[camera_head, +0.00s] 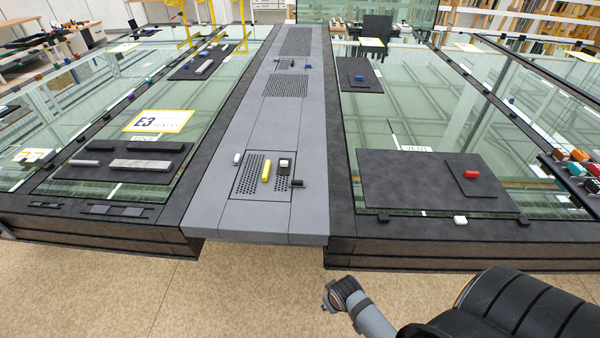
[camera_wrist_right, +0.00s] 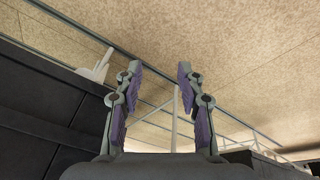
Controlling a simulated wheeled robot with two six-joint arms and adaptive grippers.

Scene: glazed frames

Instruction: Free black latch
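A small black latch (camera_head: 297,184) sits at the right edge of a perforated panel (camera_head: 251,187) on the grey central strip. A yellow bar (camera_head: 266,172) stands on this panel, left of the latch. A white-topped block (camera_head: 285,163) is just behind the latch. In the right wrist view my right gripper (camera_wrist_right: 158,78) is open and empty, its two fingers apart with nothing between them. Part of my right arm (camera_head: 372,318) shows at the lower right of the head view, in front of the frames and well apart from the latch. My left gripper is not in view.
Glazed frames flank the grey strip (camera_head: 298,135). The right frame holds a dark plate (camera_head: 400,180) and a red block (camera_head: 471,174). A small white piece (camera_head: 237,158) lies left of the panel. Beige floor (camera_head: 240,290) is clear in front.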

